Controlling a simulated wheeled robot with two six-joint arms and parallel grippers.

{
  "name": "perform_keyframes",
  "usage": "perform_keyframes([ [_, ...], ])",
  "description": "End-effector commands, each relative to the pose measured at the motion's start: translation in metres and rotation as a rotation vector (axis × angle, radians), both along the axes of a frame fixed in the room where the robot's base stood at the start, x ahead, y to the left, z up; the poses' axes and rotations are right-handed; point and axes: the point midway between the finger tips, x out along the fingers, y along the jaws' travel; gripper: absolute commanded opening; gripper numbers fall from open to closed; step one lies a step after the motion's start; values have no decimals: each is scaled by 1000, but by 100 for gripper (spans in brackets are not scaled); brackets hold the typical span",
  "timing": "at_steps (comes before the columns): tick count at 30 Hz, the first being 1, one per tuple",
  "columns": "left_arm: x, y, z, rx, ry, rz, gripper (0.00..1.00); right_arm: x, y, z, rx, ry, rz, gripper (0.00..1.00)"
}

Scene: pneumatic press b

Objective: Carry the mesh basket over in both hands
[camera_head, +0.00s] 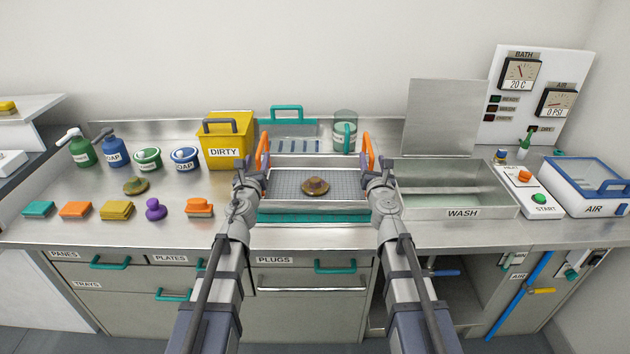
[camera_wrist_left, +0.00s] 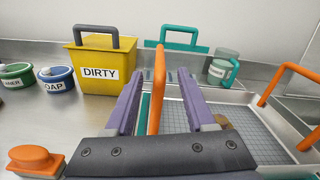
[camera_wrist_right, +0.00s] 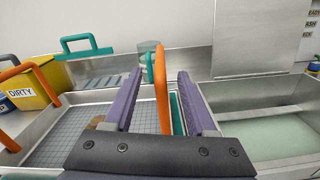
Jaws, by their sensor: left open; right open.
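The mesh basket (camera_head: 345,187) is a shallow metal tray with a grey grid floor and an upright orange handle at each end. It sits at the middle of the counter, on or in something teal-edged. A brown-gold round part (camera_head: 315,186) lies on its mesh. My left gripper (camera_head: 255,168) is open, its fingers on either side of the left orange handle (camera_wrist_left: 158,88). My right gripper (camera_head: 373,170) is open, its fingers on either side of the right orange handle (camera_wrist_right: 161,90). Both handles stand between the fingers with gaps visible.
The wash tank (camera_head: 500,207), with a raised lid (camera_head: 443,115), is right of the basket. A yellow DIRTY bin (camera_head: 222,150) stands behind left. Several colored blocks and soap pots occupy the left counter. The START panel (camera_head: 538,190) and AIR box (camera_head: 585,190) are far right.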

Motion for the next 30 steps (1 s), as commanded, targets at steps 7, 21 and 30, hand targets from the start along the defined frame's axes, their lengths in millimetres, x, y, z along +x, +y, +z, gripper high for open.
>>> perform_keyframes([
  [7,0,0,0,3,0,-1,55,0,-1,0,3,0,-2,57],
  [21,25,0,0,3,0,-1,55,25,-1,0,3,0,-1,57],
  [30,69,-1,0,3,0,-1,55,69,-2,0,2,0,-1,57],
])
